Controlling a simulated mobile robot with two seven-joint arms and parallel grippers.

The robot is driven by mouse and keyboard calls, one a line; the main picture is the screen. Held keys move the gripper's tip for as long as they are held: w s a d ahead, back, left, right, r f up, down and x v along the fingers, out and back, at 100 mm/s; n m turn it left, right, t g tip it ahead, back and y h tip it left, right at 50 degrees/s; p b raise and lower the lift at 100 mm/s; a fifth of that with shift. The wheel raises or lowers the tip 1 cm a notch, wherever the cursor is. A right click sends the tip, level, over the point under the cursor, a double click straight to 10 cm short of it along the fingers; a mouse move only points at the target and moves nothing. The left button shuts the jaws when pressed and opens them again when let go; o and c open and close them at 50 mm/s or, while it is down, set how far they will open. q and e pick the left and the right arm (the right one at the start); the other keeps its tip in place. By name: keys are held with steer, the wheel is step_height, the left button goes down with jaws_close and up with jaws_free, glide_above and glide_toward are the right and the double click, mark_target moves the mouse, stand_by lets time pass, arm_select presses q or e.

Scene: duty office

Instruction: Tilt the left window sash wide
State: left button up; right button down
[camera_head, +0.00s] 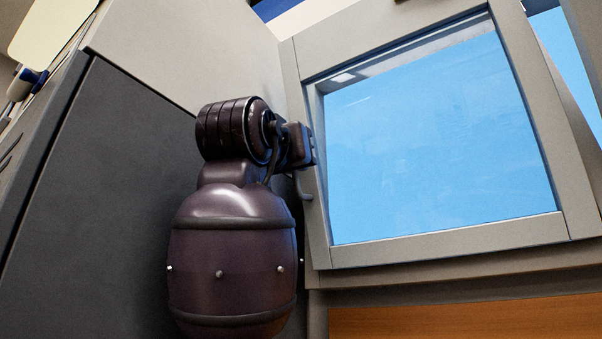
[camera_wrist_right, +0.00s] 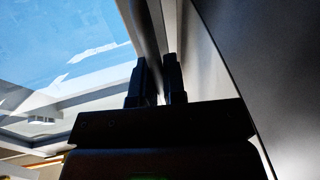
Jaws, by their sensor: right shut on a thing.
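The left window sash (camera_head: 450,243) has a grey frame around a pane with blue sky behind it. Its top leans away from the fixed frame, and a wedge-shaped gap shows along its right side. Its lower edge stays close to the frame. The grey handle (camera_head: 304,186) is on the sash's left side, its lower end hanging below my right gripper (camera_head: 306,146). That gripper is shut on the handle, its jaws largely covering the hold. In the right wrist view its two dark fingers (camera_wrist_right: 156,82) are close together beside the sash frame. My left gripper is not in view.
A tall dark grey panel (camera_head: 105,170) stands close on the left of my right arm, and a dark surface (camera_wrist_right: 265,60) is close at the right in the wrist view. A wooden surface (camera_head: 465,318) lies below the window. A pale panel (camera_head: 50,30) is at the upper left.

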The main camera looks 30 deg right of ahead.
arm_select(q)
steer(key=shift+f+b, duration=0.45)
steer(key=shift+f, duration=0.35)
arm_select(e)
steer(key=shift+s+a+f+t, duration=0.4)
steer(key=shift+a+f, duration=0.2)
steer(key=shift+a, duration=0.05)
steer(key=c, duration=1.2)
jaws_free()
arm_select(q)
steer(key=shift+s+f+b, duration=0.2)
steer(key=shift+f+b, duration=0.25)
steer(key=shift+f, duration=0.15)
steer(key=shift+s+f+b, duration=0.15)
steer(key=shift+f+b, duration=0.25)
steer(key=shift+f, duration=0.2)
arm_select(e)
steer(key=v, duration=1.1)
steer(key=shift+w+f, duration=0.15)
